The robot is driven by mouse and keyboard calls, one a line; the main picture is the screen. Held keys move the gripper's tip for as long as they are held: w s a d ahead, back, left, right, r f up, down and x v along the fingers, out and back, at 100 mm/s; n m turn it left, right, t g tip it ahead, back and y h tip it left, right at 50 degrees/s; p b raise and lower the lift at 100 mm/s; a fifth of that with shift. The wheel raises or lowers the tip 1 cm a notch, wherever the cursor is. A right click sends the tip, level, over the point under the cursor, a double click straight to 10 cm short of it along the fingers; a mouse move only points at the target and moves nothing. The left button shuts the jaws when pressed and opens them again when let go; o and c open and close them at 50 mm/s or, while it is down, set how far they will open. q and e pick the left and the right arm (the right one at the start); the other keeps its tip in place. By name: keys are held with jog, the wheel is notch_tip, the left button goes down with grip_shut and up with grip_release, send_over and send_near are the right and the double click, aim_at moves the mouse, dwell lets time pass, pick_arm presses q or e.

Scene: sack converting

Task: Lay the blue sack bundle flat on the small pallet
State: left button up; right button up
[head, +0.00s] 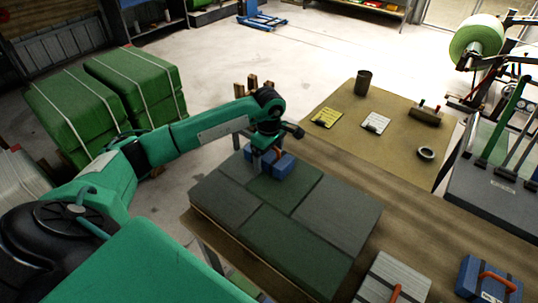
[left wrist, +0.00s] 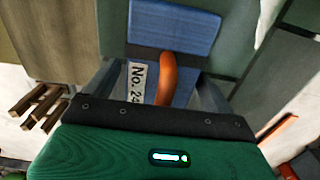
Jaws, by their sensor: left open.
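A blue sack bundle (head: 284,166) lies at the back edge of a low platform covered with flat grey and dark green pieces (head: 345,215), which I take to be the small pallet's load area. Its blue top (left wrist: 175,25) shows in the left wrist view, with an orange strap (left wrist: 167,78) and a white label. My left gripper (head: 264,165) is directly over the bundle, pointing down. In the left wrist view its fingers (left wrist: 160,92) stand apart on either side of the strap and label. The gripper hides part of the bundle. My right gripper is not in view.
A grey bundle (head: 393,282) and another blue bundle (head: 487,280), both with orange straps, sit on the wooden table at the front right. A tan mat (head: 350,140) holds a dark cup (head: 363,82), notes and a tape roll (head: 426,153). Green strapped stacks (head: 70,110) stand at left.

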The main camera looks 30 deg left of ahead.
pick_arm(q)
jog(key=shift+r, duration=0.45)
notch_tip(320, 180, up, 10)
jog(key=b, duration=0.3)
jog(key=shift+r+b, duration=0.1)
jog(key=shift+b, duration=0.2)
jog(key=shift+r, duration=0.65)
